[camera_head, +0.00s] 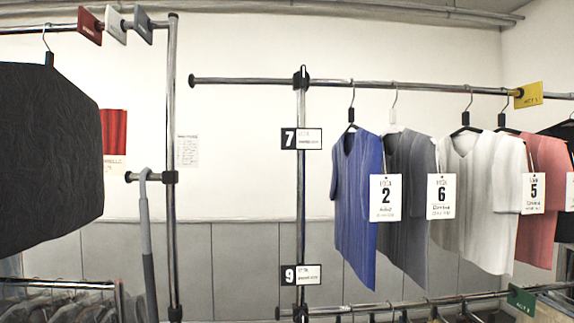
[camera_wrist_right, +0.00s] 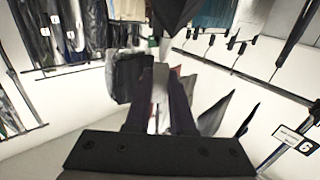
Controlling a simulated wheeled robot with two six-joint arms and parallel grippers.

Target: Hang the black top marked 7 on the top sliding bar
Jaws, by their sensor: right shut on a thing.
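A large black top (camera_head: 45,150) hangs at the left of the head view on a black hanger, its hook near the upper left rail; no number shows on it. The top sliding bar (camera_head: 240,81) runs across the upper right, past a post with a plate marked 7 (camera_head: 300,139). A grey hooked pole (camera_head: 147,240) rises from the bottom left of the head view. My right gripper (camera_wrist_right: 160,90) shows in the wrist view, shut on a pale grey thing that looks like this pole. Its fingers are out of the head view. My left gripper is not in view.
Blue (camera_head: 355,190), grey, white and pink tops with number tags hang along the right of the top bar. The bar's left end is bare. A plate marked 9 (camera_head: 300,274) is by a lower bar (camera_head: 340,310) with more hangers. A left post (camera_head: 171,200) stands near the pole.

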